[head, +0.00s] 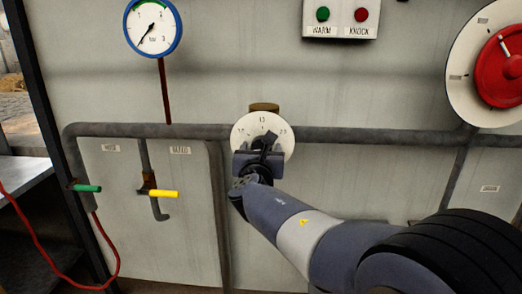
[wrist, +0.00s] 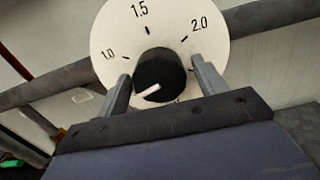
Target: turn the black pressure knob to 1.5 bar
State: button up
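The black pressure knob (wrist: 160,74) sits on a round white dial (wrist: 112,38) marked 1.0, 1.5 and 2.0 in the wrist view. A white line on the knob's face slants toward the lower left, below the 1.0 mark and away from 1.5. My gripper (wrist: 162,78) has one finger on each side of the knob, with narrow gaps seeming to show. In the head view, the dial (head: 241,131) is at the middle, with my gripper (head: 262,150) in front of its lower half, hiding much of the knob.
A pressure gauge (head: 153,27) at upper left has its needle toward the lower left, near the low end. A grey pipe (head: 370,134) runs behind the dial. Green (head: 88,188) and yellow (head: 163,193) handles are at left, a red wheel (head: 500,72) at right.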

jog(key=c, duration=0.9)
jog(key=shift+f+m+b, duration=0.1)
jog(key=shift+m+b, duration=0.2)
jog(key=shift+b, duration=0.2)
jog(key=m+b, duration=0.2)
jog(key=b, duration=0.1)
jog(key=shift+f+m, duration=0.15)
jog(key=shift+m, duration=0.25)
jog(key=m+b, duration=1)
jog(key=m, duration=0.1)
jog(key=shift+a+m, duration=0.1)
jog(key=shift+m, duration=0.3)
jog(key=m+b, duration=0.1)
jog(key=m, duration=0.1)
jog(key=m+b, duration=0.1)
jog(key=b, duration=0.1)
jog(key=m+b, duration=0.1)
jog(key=m, duration=0.1)
jog(key=shift+r+m, duration=0.3)
jog(key=shift+r, duration=0.05)
